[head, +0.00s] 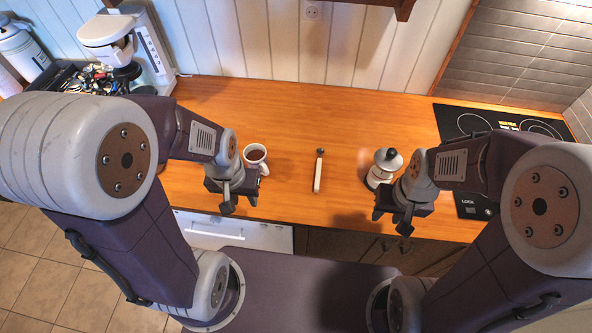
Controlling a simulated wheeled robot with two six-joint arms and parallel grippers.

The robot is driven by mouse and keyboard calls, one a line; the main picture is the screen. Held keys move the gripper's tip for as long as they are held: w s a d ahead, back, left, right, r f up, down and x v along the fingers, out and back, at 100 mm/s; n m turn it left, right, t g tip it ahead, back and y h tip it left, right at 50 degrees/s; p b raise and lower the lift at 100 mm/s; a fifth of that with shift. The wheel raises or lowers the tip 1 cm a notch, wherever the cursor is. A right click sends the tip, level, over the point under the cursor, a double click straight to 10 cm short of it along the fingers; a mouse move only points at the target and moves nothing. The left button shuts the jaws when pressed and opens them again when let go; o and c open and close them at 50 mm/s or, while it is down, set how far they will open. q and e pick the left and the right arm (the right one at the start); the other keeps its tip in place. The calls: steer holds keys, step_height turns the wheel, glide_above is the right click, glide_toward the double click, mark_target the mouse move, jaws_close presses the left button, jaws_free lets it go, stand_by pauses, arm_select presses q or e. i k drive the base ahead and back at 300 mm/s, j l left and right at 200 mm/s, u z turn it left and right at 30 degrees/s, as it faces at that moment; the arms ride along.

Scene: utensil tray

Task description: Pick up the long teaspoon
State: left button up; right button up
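One slim utensil (318,172) lies alone on the wooden counter, between my two grippers. It has a long pale handle pointing to the front and a small dark rounded end at the back. It may be the long teaspoon, but it is too small to tell. My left gripper (241,205) is open and empty near the counter's front edge, left of the utensil and in front of a mug. My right gripper (391,221) is open and empty to the right of the utensil, near the front edge. Neither gripper touches the utensil.
A white mug (263,168) with dark contents stands beside my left gripper. A moka pot (378,173) stands beside my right gripper. A dark tray of jumbled utensils (92,80) and a white coffee machine (158,62) are back left. A black cooktop (462,122) is right. The middle back counter is clear.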

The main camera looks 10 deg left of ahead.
mark_target(320, 150)
steer(key=l+u, duration=0.3)
steer(key=u, duration=0.15)
steer(key=l+u, duration=0.45)
steer(key=k+l+u, duration=0.15)
steer(key=u, duration=0.3)
steer(key=k+l+u, duration=0.15)
steer(key=u, duration=0.3)
steer(key=k+l+u, duration=0.2)
steer(key=u, duration=0.25)
steer(key=l, duration=0.1)
